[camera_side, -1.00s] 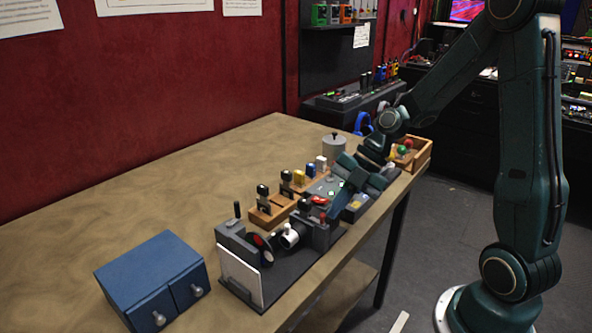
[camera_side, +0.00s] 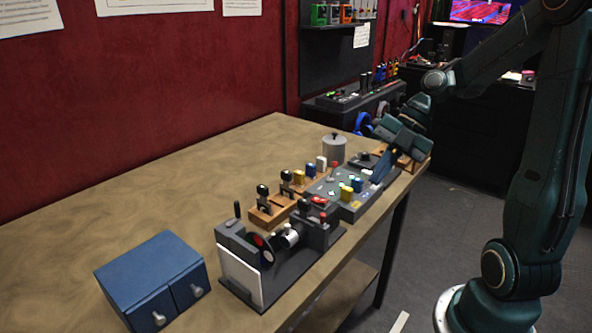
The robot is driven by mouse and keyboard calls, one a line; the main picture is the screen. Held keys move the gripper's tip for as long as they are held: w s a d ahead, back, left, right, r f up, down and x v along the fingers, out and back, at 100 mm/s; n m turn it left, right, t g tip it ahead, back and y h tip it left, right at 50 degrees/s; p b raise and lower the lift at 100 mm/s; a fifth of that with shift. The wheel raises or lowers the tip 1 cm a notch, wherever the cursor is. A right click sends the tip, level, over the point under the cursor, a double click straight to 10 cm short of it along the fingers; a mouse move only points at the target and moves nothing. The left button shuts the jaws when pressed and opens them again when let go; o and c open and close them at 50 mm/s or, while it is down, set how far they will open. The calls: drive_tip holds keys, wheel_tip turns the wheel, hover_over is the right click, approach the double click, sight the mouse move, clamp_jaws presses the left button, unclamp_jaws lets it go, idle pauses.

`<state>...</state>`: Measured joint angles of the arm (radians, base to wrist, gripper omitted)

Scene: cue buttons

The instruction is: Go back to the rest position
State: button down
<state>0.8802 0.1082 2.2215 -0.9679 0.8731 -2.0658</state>
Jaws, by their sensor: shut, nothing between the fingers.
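My gripper (camera_side: 378,172) is at the right end of the table, raised above the far part of the button panel, with its fingers pointing down and to the left. It is shut and holds nothing. The grey button panel (camera_side: 338,190) lies below and to the left of it, with yellow and blue buttons (camera_side: 351,186) and small green and white marks in plain sight. The gripper and wrist hide most of the wooden box (camera_side: 424,163) at the table's right edge.
A grey lidded pot (camera_side: 333,148) stands behind the panel. A wooden rack (camera_side: 270,213) with upright pieces, a dark machine (camera_side: 283,262) with a white plate, and a blue drawer box (camera_side: 152,278) stand further left. The table's (camera_side: 120,190) back left is bare.

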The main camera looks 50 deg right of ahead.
drive_tip(key=shift+s+d+r, duration=0.15)
drive_tip(key=shift+d+r, duration=0.1)
drive_tip(key=shift+r, duration=0.1)
drive_tip(key=s+a+r+m+t+h, duration=0.1)
drive_tip(key=s+a+r+m+h, duration=0.1)
drive_tip(key=m, duration=0.9)
drive_tip(key=s+a+r+m+t+h, duration=0.1)
drive_tip(key=s+a+r+m+h, duration=0.2)
drive_tip(key=s+a+m, duration=0.4)
drive_tip(key=m+h, duration=0.1)
drive_tip(key=m, duration=0.3)
drive_tip(key=shift+s+a+r+t+h, duration=0.15)
drive_tip(key=shift+s+t+h, duration=0.05)
drive_tip(key=shift+t+h, duration=0.1)
